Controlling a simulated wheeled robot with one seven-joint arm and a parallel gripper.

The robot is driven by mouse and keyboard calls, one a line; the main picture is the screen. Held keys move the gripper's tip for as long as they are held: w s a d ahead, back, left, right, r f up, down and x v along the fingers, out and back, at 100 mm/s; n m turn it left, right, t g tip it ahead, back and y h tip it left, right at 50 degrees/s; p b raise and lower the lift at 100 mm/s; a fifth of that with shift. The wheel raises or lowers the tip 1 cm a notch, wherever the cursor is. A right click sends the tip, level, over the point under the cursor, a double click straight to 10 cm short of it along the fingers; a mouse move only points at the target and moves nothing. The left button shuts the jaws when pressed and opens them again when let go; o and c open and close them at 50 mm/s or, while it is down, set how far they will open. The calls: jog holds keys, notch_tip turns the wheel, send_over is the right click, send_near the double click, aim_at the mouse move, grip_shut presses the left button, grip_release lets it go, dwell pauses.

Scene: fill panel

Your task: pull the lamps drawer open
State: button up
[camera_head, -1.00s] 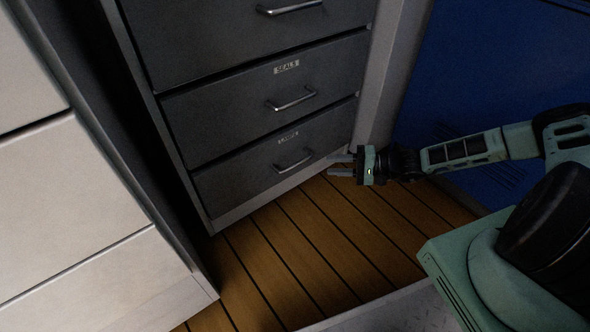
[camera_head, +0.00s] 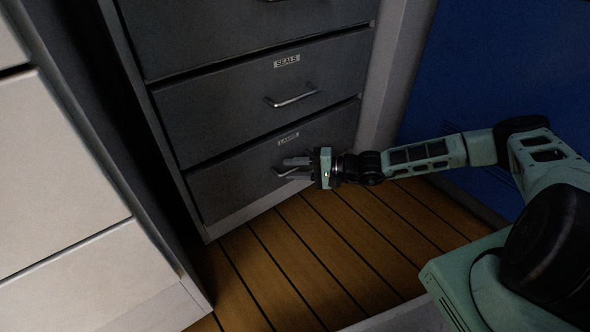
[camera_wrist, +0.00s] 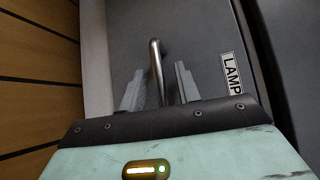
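The lamps drawer (camera_head: 228,182) is the bottom drawer of the dark grey cabinet and looks shut. Its label reads LAMPS in the head view (camera_head: 288,139) and partly shows in the wrist view (camera_wrist: 232,74). Its metal bar handle (camera_wrist: 156,68) runs up between the two fingers in the wrist view; in the head view the fingers partly hide it. My gripper (camera_head: 297,168) is at the drawer front. In the wrist view my gripper (camera_wrist: 159,88) is open, with one finger on each side of the handle and gaps showing.
The seals drawer (camera_head: 220,107) with its own handle (camera_head: 291,100) is just above. A pale cabinet (camera_head: 70,190) stands at the left and a blue panel (camera_head: 480,80) at the right. The wooden floor (camera_head: 300,250) before the drawer is clear.

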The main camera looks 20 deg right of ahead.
grip_shut()
jog(key=shift+s+d+r+p, duration=0.1)
jog(key=shift+s+d+p, duration=0.1)
jog(key=shift+s+p, duration=0.3)
jog(key=s+d+p, duration=0.4)
jog(key=s+p, duration=0.3)
jog(key=s, duration=0.6)
jog(key=s+d+p, duration=0.4)
jog(key=s+p, duration=0.3)
jog(key=s, duration=0.6)
jog(key=shift+d, duration=0.35)
grip_release()
jog(key=shift+s, duration=0.1)
